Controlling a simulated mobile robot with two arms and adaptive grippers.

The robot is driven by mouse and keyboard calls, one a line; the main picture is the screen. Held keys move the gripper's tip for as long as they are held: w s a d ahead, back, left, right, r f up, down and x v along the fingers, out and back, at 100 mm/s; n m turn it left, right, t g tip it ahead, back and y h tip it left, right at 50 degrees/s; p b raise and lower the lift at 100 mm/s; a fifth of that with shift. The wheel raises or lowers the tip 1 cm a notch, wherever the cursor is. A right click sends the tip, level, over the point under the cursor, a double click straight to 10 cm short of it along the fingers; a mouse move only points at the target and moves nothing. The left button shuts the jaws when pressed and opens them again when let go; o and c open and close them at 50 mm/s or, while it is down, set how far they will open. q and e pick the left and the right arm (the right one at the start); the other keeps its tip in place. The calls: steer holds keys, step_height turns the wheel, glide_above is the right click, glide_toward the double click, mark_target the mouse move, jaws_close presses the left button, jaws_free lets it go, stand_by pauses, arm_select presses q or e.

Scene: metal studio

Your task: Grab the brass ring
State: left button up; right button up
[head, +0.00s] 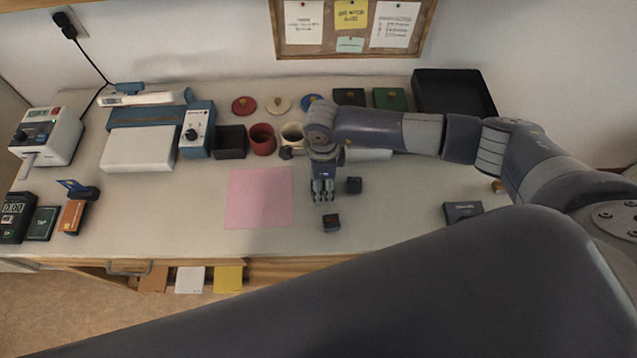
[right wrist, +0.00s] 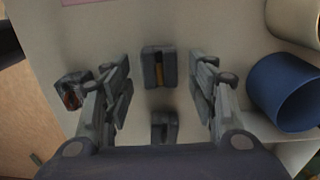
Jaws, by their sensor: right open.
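A small dark block (right wrist: 149,67) lies under my right gripper. A brass-coloured strip (right wrist: 159,74) stands in its slot; it may be the brass ring seen edge-on, but its round shape does not show. My right gripper (head: 323,198) hangs above the desk, just right of the pink sheet. In the right wrist view the gripper (right wrist: 160,88) is open and empty. Its fingers are apart, with the block seen between and beyond them. In the head view the gripper hides this block. My left gripper is out of view.
Two similar dark blocks stand close by, one (head: 353,185) to the right and one with red (head: 331,223) towards the front edge. A blue cup (right wrist: 283,92) stands behind. The pink sheet (head: 259,198) lies left. A small brass-coloured piece (head: 498,187) stands far right.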

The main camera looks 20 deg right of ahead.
steer(key=c, duration=0.9)
steer(key=shift+c, duration=0.2)
steer(key=shift+r, duration=0.1)
